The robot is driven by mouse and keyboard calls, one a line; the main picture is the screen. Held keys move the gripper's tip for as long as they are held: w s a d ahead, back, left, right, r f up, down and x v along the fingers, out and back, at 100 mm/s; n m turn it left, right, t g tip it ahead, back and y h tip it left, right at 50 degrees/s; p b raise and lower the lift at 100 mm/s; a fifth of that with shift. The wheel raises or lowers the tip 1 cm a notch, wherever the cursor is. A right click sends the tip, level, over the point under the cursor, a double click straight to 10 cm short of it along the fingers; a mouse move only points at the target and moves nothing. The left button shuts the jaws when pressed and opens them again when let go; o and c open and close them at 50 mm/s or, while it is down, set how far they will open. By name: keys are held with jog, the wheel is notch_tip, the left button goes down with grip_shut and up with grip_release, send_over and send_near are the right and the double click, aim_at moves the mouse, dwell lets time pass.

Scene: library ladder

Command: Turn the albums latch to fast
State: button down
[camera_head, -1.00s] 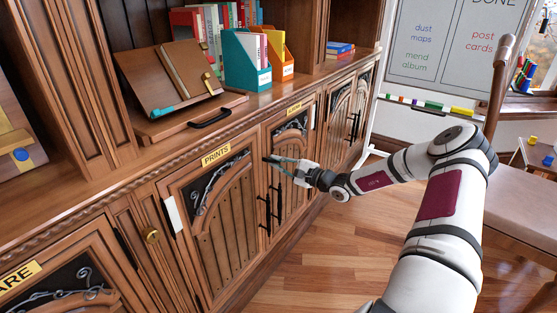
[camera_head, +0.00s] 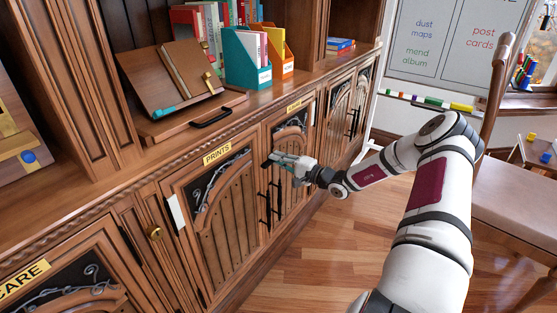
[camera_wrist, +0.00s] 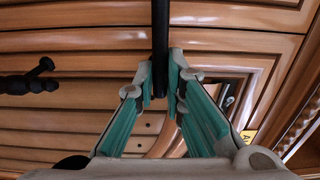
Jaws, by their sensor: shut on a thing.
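The albums door (camera_head: 292,165) is the carved cabinet door right of the prints door, under a small yellow label (camera_head: 294,105) too small to read fully. My gripper (camera_head: 272,161) is at the upper left edge of this door, above the black pull handles. In the wrist view my gripper (camera_wrist: 166,92) has its teal-padded fingers closed around a black bar (camera_wrist: 160,45), which I take as the albums latch. The bar runs up from between the fingertips. In the head view the fingers largely cover the latch.
The prints door (camera_head: 222,210) is closed on the left. Vertical black pull handles (camera_head: 268,208) hang just below my gripper, and one handle (camera_wrist: 30,82) shows at left in the wrist view. A chair (camera_head: 510,200) stands at right. The floor between is clear.

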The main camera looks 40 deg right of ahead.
dwell(0.3)
jog(key=c, duration=1.7)
grip_release()
jog(key=shift+o, duration=0.2)
jog(key=shift+s, duration=0.1)
jog(key=v, duration=1.1)
jog(key=shift+s+d, duration=0.15)
jog(key=shift+s, duration=0.25)
